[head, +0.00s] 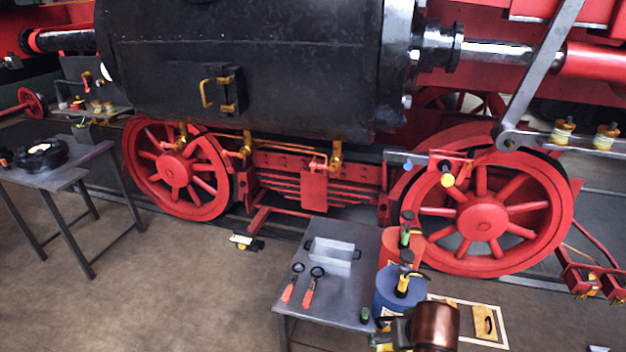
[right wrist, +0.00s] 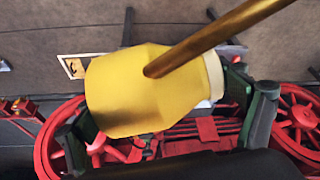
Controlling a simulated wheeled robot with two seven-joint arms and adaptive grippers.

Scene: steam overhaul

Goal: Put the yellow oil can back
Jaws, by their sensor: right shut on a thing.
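My right gripper (right wrist: 165,108) is shut on the yellow oil can (right wrist: 125,95), with a green-padded finger on either side. The can has a pale end at the right, and its long brass spout crosses the upper right of the right wrist view. In the head view, a small yellow part of the can (head: 380,340) shows at the bottom edge, just beyond the small table's front right corner; the rest is hidden. A framed mat with a yellow patch (head: 485,322) lies to the right; its orange patch also shows in the right wrist view (right wrist: 73,67). My left gripper is not in view.
A small grey table (head: 338,298) holds a metal tray (head: 333,250) and two orange-handled tools (head: 302,288). A blue drum (head: 393,290) and an orange drum (head: 415,247) stand at its right, crowding that side. Red locomotive wheels (head: 482,215) stand behind.

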